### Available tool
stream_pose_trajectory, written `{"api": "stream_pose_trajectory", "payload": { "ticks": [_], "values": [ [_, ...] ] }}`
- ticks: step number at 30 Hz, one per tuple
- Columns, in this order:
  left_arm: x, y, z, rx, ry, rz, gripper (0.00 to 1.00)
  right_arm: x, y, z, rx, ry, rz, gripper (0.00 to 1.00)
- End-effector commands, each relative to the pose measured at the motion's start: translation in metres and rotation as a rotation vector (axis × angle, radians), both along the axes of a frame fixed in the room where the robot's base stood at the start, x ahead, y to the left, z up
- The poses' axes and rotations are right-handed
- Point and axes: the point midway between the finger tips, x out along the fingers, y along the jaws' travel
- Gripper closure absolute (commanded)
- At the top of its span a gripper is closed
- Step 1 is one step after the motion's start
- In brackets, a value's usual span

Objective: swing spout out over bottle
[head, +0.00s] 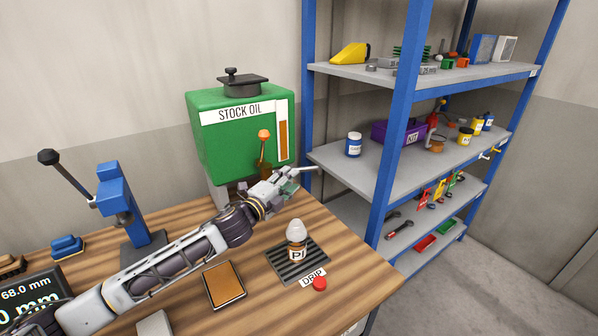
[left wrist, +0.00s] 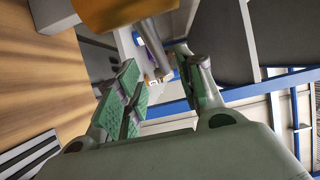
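The green STOCK OIL tank (head: 225,145) stands at the back of the bench, with a brass tap (head: 265,172) and an orange-knobbed lever (head: 264,134) at its front. The grey spout (head: 309,168) points right from behind my left gripper (head: 287,184). In the left wrist view the green-padded fingers are apart and my left gripper (left wrist: 165,80) is open. The metal spout (left wrist: 154,48) shows beyond and between the fingers; contact cannot be told. My right gripper is not in view.
A red cap (head: 319,284) lies by the DRIP label. A brown pad (head: 224,286) lies left of the grate. A blue press (head: 118,195) stands at the left. Blue-framed shelves (head: 385,140) with stocked boards stand right of the bench.

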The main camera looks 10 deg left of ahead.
Motion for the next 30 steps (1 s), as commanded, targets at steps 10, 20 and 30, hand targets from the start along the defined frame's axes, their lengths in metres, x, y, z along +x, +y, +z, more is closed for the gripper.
{"api": "stream_pose_trajectory", "payload": {
  "ticks": [10,20,30],
  "values": [
    [0.029,-0.011,0.001,0.0,-0.001,-0.001,0.62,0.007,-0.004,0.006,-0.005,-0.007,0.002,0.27],
    [0.053,-0.02,0.001,0.0,-0.001,-0.001,0.62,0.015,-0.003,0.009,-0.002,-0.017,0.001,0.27],
    [0.058,-0.022,0.0,0.001,-0.001,-0.001,0.62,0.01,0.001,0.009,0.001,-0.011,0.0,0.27]
  ]
}}
